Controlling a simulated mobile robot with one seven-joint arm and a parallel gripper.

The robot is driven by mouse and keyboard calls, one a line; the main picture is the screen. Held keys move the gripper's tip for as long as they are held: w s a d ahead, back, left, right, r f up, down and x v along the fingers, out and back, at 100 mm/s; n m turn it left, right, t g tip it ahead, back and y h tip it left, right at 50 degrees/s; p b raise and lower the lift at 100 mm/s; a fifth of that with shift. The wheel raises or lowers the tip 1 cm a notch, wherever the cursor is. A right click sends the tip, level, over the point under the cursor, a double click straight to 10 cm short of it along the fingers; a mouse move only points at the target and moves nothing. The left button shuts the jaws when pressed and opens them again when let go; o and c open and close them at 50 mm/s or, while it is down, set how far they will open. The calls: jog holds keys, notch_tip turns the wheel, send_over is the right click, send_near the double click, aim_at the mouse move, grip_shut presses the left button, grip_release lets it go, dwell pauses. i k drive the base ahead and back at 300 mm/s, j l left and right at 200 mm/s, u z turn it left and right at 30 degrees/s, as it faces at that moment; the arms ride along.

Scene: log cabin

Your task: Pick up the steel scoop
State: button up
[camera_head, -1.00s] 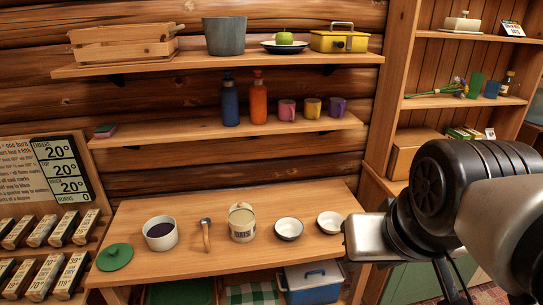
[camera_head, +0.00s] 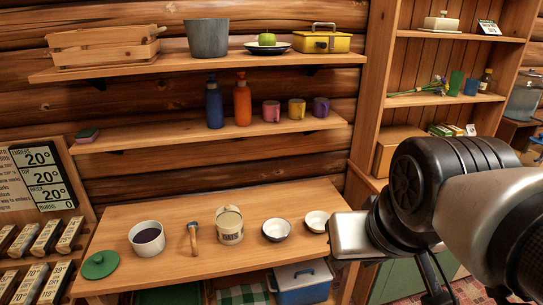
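The steel scoop (camera_head: 193,238) lies on the wooden table (camera_head: 180,267), with a small metal head at the back and a wooden handle toward the front. It sits between a white pot with dark contents (camera_head: 147,239) and a cream labelled canister (camera_head: 230,226). It touches neither. My arm reaches in from the right edge of the head view, well to the right of the scoop. The fingers of my gripper cannot be made out.
Two white bowls (camera_head: 276,230) (camera_head: 317,221) stand right of the canister. A green lid (camera_head: 100,265) lies at the table's front left. Shelves above hold bottles, mugs (camera_head: 271,111) and a bucket (camera_head: 208,38). A blue cooler (camera_head: 302,283) stands below the table. The table front is mostly clear.

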aim_at(193, 234)
jog(key=i+j+u, duration=0.5)
jog(key=i, duration=0.25)
jog(key=i+j+u, duration=0.25)
jog(key=i, duration=0.15)
